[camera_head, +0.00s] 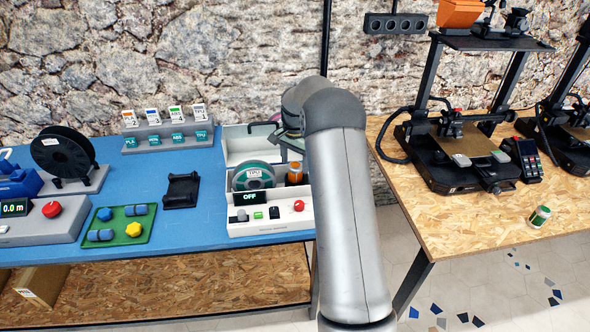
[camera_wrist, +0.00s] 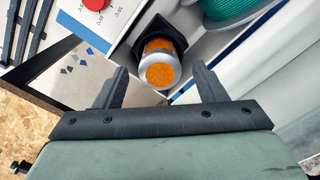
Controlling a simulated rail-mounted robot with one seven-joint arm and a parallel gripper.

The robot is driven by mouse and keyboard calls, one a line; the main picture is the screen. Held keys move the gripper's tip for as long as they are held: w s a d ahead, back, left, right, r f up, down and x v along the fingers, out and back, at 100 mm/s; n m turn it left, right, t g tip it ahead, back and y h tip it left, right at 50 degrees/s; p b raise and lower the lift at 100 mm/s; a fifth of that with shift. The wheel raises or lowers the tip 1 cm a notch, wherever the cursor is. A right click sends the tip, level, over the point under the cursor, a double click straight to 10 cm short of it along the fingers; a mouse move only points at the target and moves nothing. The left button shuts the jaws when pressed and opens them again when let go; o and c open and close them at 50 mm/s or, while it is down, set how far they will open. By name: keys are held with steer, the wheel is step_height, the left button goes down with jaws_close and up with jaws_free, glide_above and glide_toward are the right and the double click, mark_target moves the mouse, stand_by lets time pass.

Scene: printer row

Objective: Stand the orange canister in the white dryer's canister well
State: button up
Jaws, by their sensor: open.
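The white dryer (camera_head: 245,231) stands at the right end of the blue table, its lid open and its panel reading OFF. The orange canister (camera_head: 295,173) stands in the dryer's right part, looking upright. In the wrist view the orange canister (camera_wrist: 160,68) shows its orange speckled top and clear side, with its lower end inside the dark square well (camera_wrist: 150,34). My gripper (camera_wrist: 163,80) is open, one finger on each side of the canister's top in the picture, with visible gaps. I cannot tell its height above the canister. In the head view my arm hides much of the gripper.
A teal spool (camera_head: 253,176) sits in the dryer left of the canister. A red button (camera_head: 299,206) is on the dryer's front. A black stand (camera_head: 182,189) and a green tray (camera_head: 118,236) lie to the left. A green canister (camera_head: 539,216) is on the right-hand table.

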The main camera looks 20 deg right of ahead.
mark_target(295, 165)
step_height(295, 165, up, 8)
steer(key=s+a+r+n, duration=0.3)
steer(key=s+a+r, duration=0.2)
steer(key=s+a, duration=0.3)
steer(key=s+a+f+n, duration=0.1)
steer(key=s+a+n, duration=0.2)
steer(key=s, duration=0.7)
steer(key=s+a+f+n, duration=0.1)
steer(key=s+a+n, duration=0.2)
steer(key=s, duration=0.7)
steer(key=s+a+f+n, duration=0.2)
steer(key=s+a, duration=0.3)
steer(key=s, duration=0.5)
steer(key=shift+s+n, duration=0.3)
steer(key=shift+n, duration=0.5)
